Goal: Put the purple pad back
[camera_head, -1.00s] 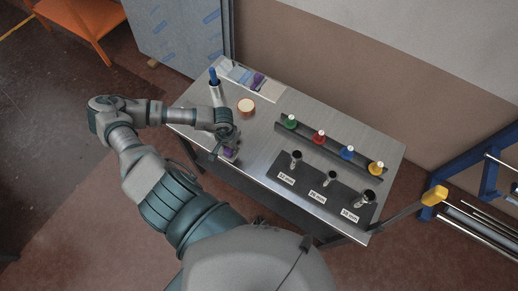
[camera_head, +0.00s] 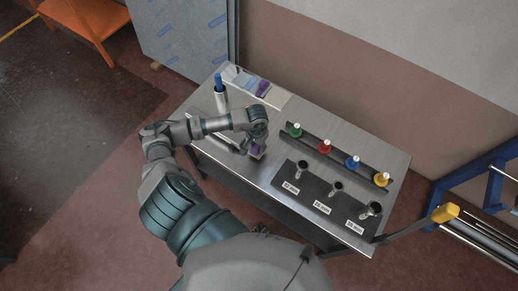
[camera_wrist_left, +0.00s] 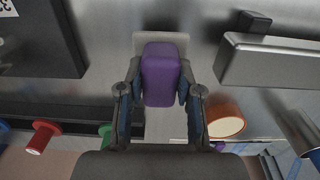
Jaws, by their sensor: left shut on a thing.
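The purple pad (camera_wrist_left: 161,75) is a rounded block with a grey part behind it, filling the middle of the left wrist view. My left gripper (camera_wrist_left: 160,97) is shut on it, one finger on each side. In the head view the left gripper (camera_head: 249,146) is over the left part of the metal table, with the pad (camera_head: 257,149) just showing beside it. I cannot tell the gap between pad and table. My right gripper is not in view.
A pale strip (camera_head: 276,96) with a purple patch lies at the table's back left, near a blue-topped cylinder (camera_head: 220,97). Coloured knobs (camera_head: 324,147) and a dark labelled board (camera_head: 328,201) occupy the right half.

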